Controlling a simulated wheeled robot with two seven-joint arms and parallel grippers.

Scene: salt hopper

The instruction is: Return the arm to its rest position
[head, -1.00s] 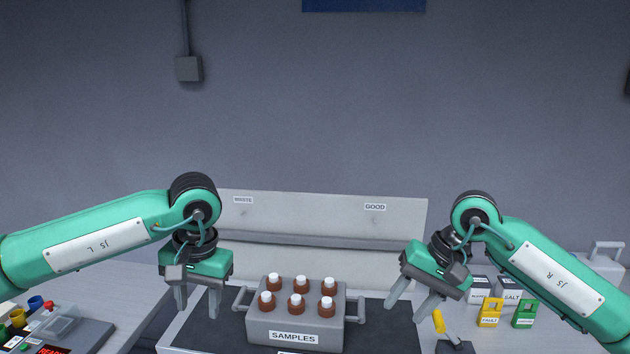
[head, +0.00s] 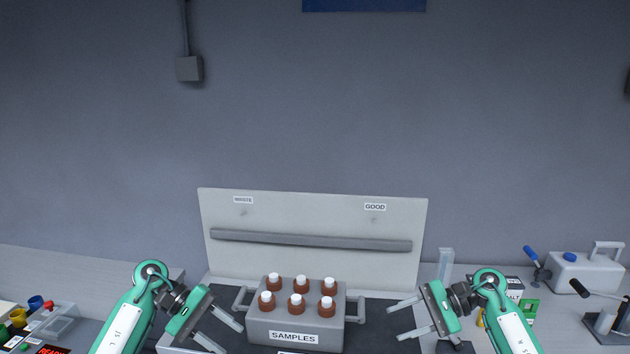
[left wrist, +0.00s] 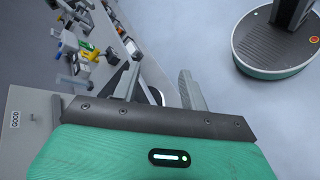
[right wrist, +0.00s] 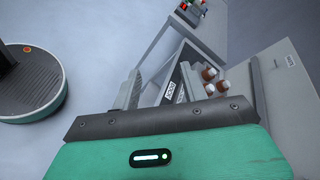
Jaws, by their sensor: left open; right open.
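My left gripper (head: 227,336) is open and empty at the left of the grey samples crate, tilted with its fingers pointing right. My right gripper (head: 398,318) is open and empty at the crate's right, with its fingers pointing left. The samples crate (head: 264,334) stands on the dark mat in the middle and holds several brown bottles with white caps (head: 297,300). Both grippers are apart from the crate handles. In the right wrist view the bottles (right wrist: 209,74) show past the fingers. In the left wrist view the open fingers (left wrist: 157,88) hold nothing.
A pale panel (head: 312,265) labelled GOOD at right stands behind the crate. At the right are a white canister (head: 585,275), a clear cylinder (head: 446,265) and a lever device (head: 605,325). A control panel with coloured buttons (head: 35,303) is at the left.

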